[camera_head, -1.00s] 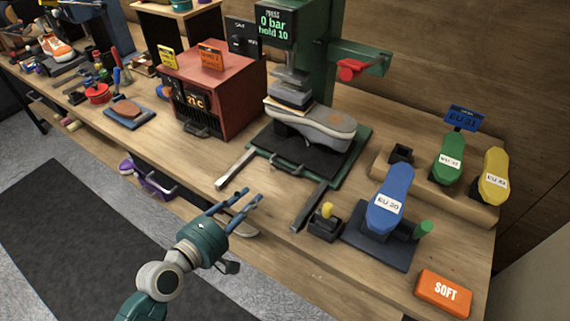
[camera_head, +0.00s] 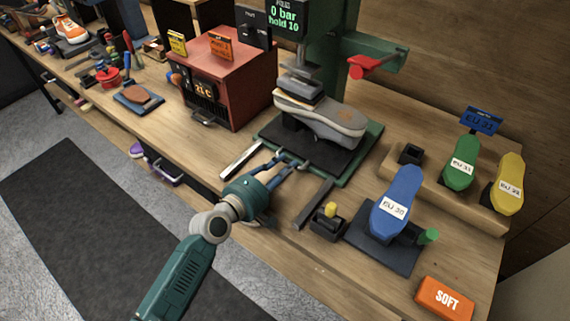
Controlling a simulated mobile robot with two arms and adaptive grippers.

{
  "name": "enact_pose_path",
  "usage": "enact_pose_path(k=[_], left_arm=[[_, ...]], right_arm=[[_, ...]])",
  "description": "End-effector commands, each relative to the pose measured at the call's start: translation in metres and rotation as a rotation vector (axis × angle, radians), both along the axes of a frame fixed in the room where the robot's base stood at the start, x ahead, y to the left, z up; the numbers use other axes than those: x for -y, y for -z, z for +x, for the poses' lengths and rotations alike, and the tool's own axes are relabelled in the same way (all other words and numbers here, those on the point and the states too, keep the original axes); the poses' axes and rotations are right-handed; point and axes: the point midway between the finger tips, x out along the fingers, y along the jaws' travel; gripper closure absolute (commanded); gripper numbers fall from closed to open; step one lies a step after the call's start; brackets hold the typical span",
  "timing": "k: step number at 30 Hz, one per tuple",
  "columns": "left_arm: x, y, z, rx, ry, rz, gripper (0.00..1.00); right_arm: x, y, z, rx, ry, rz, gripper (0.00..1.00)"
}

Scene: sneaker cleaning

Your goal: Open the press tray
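The press (camera_head: 326,50) is a green machine whose display reads 0 bar, hold 10. Its press tray (camera_head: 350,168) is a dark plate on a green base. A grey shoe (camera_head: 335,122) sits on it under the press head. My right gripper is not in view.
A red heater box (camera_head: 225,82) stands left of the press. A small black holder with a yellow knob (camera_head: 328,224), a blue EU 30 form (camera_head: 396,200) and an orange SOFT block (camera_head: 445,297) lie to the right. Green and yellow forms stand behind.

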Motion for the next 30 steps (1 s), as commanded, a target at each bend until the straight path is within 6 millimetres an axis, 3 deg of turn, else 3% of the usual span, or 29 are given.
enact_pose_path(k=[12, 16, 30], left_arm=[[0.0058, 0.0021, 0.0076, 0.0, 0.0, 0.0, 0.76], [0.0057, 0.0021, 0.0075, 0.0, 0.0, 0.0, 1.0], [0.0004, 0.0028, 0.0002, -0.001, 0.0, 0.002, 1.0]], right_arm=[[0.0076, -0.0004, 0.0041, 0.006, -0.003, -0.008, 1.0], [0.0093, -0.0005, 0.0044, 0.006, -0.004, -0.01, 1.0], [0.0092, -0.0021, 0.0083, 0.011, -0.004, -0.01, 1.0]])
